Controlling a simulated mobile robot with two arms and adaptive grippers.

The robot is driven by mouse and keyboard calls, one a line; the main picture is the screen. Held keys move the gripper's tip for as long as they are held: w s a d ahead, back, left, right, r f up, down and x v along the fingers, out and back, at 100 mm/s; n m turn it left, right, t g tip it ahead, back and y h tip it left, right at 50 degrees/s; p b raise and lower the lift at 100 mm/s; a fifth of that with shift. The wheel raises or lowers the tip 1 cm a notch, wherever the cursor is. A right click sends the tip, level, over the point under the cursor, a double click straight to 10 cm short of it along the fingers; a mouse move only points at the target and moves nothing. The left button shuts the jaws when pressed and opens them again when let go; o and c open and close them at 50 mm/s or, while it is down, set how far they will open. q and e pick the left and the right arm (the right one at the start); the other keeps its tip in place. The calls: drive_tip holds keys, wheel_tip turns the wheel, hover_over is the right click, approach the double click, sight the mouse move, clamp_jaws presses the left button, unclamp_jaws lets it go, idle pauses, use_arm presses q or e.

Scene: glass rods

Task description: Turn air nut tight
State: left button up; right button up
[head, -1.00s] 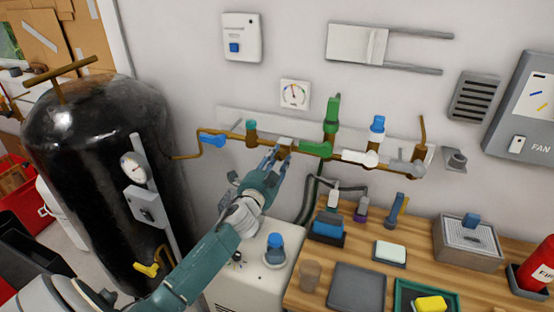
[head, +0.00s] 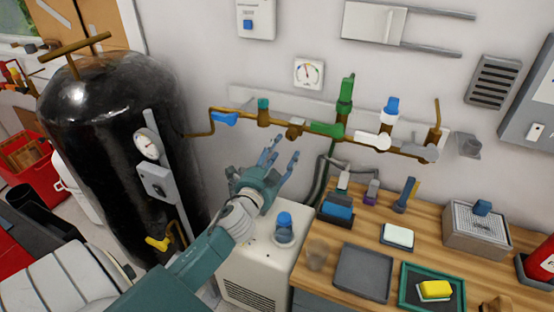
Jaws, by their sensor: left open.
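A brown pipe line with fittings runs along the wall. A brass-brown nut-like fitting (head: 295,128) sits on it, left of a green valve (head: 327,129); I take it as the air nut, but cannot tell how tight it is. My left gripper (head: 281,158) is open and empty, its fingers pointing up, a little below and left of this fitting and apart from it. My right gripper is not in view.
A blue-handled valve (head: 225,118) and a white valve (head: 371,141) sit on the same line. A black tank (head: 110,150) stands left. A white cabinet (head: 262,262) with a blue knob and a wooden bench (head: 425,260) with pads lie below.

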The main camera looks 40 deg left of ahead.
use_arm(q)
drive_tip(key=shift+v, duration=2.05)
drive_tip(key=shift+d, duration=0.1)
drive_tip(key=s+d+f+n+g, duration=0.3)
drive_tip(key=s+f+n+g, duration=0.1)
drive_tip(key=s+f, duration=0.3)
drive_tip(key=s+d+f+n+g, duration=0.4)
drive_tip(key=s+f, duration=0.2)
drive_tip(key=f, duration=0.1)
drive_tip(key=s+d+f+n+g+h, duration=0.1)
drive_tip(key=s+d+f+g+h, duration=0.15)
drive_tip(key=s+d, duration=0.45)
drive_tip(key=s+d+f+g+h, duration=0.25)
drive_tip(key=s+d+g, duration=0.2)
drive_tip(key=s, duration=0.45)
wheel_tip(320, 180, down, 27)
drive_tip(key=s+b, duration=0.2)
drive_tip(key=s+a+f+g+y+b, duration=0.1)
drive_tip(key=s+a+f, duration=0.1)
drive_tip(key=s+f, duration=1.5)
drive_tip(key=shift+s+a+f+g, duration=0.2)
drive_tip(key=shift+a+f+g, duration=0.15)
drive_tip(key=shift+f, duration=0.6)
